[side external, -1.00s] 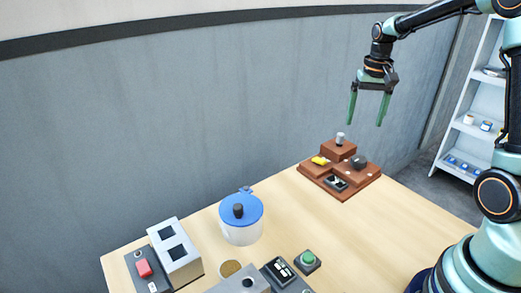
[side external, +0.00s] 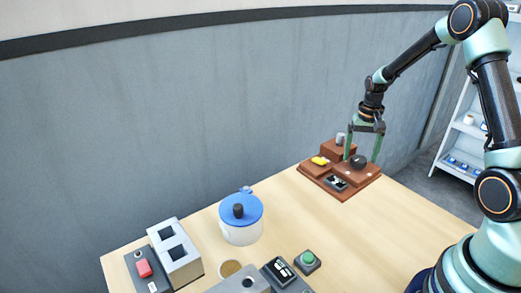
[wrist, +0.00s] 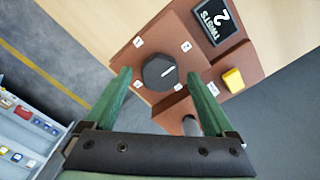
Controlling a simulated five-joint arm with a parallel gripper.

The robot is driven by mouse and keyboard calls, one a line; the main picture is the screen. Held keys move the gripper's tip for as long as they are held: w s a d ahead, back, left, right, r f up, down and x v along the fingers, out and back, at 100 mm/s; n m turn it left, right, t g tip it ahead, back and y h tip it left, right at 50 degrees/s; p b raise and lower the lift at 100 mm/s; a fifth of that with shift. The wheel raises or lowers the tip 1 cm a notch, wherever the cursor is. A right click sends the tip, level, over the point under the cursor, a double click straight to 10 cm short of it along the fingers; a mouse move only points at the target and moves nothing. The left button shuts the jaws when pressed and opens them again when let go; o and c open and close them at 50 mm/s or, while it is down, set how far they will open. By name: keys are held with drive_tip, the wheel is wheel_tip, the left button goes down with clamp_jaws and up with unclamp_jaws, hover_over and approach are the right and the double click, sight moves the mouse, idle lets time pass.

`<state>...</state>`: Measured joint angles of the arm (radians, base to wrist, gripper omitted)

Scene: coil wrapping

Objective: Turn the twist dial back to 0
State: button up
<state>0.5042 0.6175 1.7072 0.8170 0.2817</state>
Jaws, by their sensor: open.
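The twist dial (wrist: 158,76) is a dark, many-sided knob with a white pointer line, on a brown stepped block (wrist: 150,112). In the wrist view the line points up and right, roughly toward the tag at its upper right (wrist: 186,46), which seems to read 2. A display (wrist: 219,20) beside it reads "2 TWISTS". My gripper (wrist: 160,75) is open, with its green fingers on either side of the dial; I cannot tell whether they touch it. In the side view the gripper (side external: 361,159) is low over the block, around the dial (side external: 358,162).
A yellow switch (wrist: 233,80) and a grey post (wrist: 190,126) stand close by my right finger on the same block. The table between is clear.

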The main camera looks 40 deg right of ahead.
drive_tip(key=shift+f, duration=0.55)
drive_tip(key=c, duration=1.4)
